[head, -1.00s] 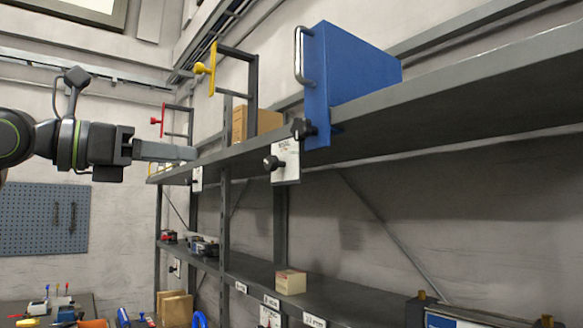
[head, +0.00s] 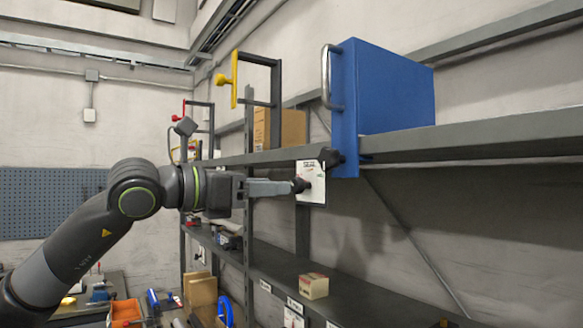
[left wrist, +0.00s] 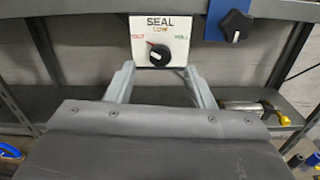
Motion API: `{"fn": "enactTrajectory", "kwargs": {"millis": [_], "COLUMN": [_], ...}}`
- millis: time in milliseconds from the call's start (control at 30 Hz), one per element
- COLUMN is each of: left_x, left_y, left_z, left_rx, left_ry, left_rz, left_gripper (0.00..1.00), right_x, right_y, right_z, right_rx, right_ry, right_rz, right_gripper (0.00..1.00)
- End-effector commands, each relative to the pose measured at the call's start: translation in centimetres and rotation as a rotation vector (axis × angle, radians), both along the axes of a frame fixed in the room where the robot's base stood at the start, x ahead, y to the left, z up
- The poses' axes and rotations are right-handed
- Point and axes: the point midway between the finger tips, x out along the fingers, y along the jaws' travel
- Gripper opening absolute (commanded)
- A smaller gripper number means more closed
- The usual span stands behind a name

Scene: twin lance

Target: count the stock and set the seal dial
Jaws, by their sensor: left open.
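The seal dial (head: 318,184) is a white plate with a black knob on the upper shelf's front edge. In the left wrist view the dial plate (left wrist: 137,27) reads SEAL, with LOW at the top and coloured words at left and right. A pale mark shows on the black knob (left wrist: 160,55); its exact setting is hard to tell. My left gripper (head: 288,187) is open, level with the knob. In the left wrist view its fingers (left wrist: 160,78) lie either side, just below the knob; contact cannot be told. My right gripper is out of view.
A blue case (head: 395,90) with a metal handle stands on the upper shelf (head: 480,137), a black knob on its lower front. A cardboard box (head: 292,128) and yellow-handled frame (head: 235,80) stand further back. A small box (head: 313,286) sits on the lower shelf.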

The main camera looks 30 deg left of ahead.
Motion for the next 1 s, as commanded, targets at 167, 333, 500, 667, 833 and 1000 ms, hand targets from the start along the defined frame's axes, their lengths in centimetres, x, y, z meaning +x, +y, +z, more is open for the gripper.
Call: {"fn": "enactTrajectory", "kwargs": {"millis": [167, 333, 500, 667, 833, 1000], "left_x": [1.9, 3.4, 4.5, 5.0, 5.1, 5.1], "left_y": [-0.8, -1.4, -1.9, -2.1, -2.1, -2.1], "left_z": [0.4, 0.3, 0.2, 0.1, 0.0, 0.0], "left_rx": [-0.001, -0.002, -0.001, 0.000, 0.000, 0.000], "left_ry": [0.002, 0.002, 0.001, 0.001, 0.001, 0.001], "left_rz": [-0.005, -0.004, -0.002, 0.000, 0.000, 0.001], "left_gripper": [0.48, 0.48, 0.48, 0.48, 0.48, 0.44], "right_x": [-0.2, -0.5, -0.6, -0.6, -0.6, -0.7], "right_y": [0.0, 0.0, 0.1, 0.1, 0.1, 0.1], "right_z": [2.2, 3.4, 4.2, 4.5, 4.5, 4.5], "right_rx": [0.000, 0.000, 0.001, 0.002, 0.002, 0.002], "right_ry": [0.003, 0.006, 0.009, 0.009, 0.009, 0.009], "right_rz": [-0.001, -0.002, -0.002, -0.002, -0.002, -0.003], "right_gripper": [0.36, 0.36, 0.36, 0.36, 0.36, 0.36]}}
